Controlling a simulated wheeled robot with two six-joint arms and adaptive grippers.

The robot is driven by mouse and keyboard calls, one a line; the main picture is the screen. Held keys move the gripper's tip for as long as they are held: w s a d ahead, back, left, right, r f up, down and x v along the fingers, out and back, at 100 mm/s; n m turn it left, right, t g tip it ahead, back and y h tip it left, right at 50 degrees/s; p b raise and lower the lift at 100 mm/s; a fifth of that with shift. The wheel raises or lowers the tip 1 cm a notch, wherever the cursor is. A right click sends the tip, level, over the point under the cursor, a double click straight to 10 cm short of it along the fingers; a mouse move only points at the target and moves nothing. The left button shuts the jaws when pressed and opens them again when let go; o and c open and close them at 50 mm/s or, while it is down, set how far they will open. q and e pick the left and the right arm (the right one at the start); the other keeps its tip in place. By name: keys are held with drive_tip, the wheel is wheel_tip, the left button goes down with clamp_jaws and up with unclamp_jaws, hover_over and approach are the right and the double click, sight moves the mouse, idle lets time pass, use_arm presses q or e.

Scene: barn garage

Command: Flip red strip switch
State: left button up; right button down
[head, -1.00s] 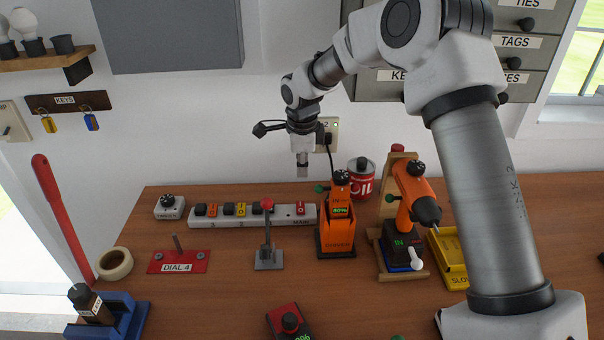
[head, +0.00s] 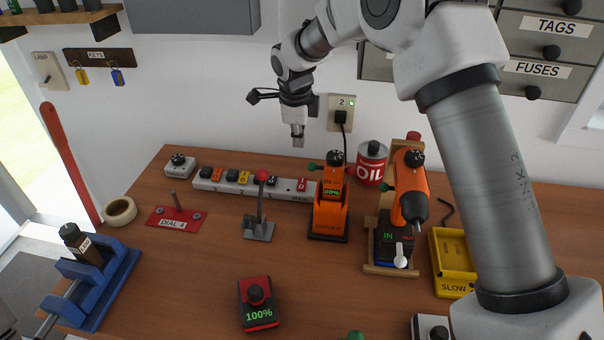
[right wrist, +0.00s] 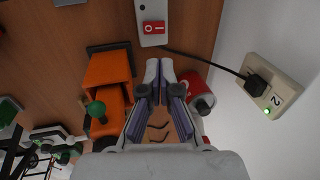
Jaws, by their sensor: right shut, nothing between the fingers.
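The red switch (head: 302,185) is at the right end of the white power strip (head: 208,184), which lies at the back of the bench near the wall. In the right wrist view the red rocker (right wrist: 154,28), marked with a circle and a bar, shows at the top, ahead of the fingertips. My right gripper (head: 298,142) hangs fingers down above that end of the strip, apart from it. It is shut and empty; its fingers also show in the right wrist view (right wrist: 160,72). My left gripper is not in view.
Close by stand an orange drill charger (head: 327,220), a red oil can (head: 371,164) and a red-knobbed lever (head: 260,215). A black cord runs from the wall outlet (head: 341,114).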

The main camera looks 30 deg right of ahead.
drive_tip(key=p, duration=0.5)
approach(303, 180)
drive_tip(key=f, duration=0.4)
drive_tip(key=w+d+f, duration=0.1)
drive_tip(key=f, duration=0.1)
drive_tip(key=shift+w+f, duration=0.15)
drive_tip(key=shift+f, duration=0.4)
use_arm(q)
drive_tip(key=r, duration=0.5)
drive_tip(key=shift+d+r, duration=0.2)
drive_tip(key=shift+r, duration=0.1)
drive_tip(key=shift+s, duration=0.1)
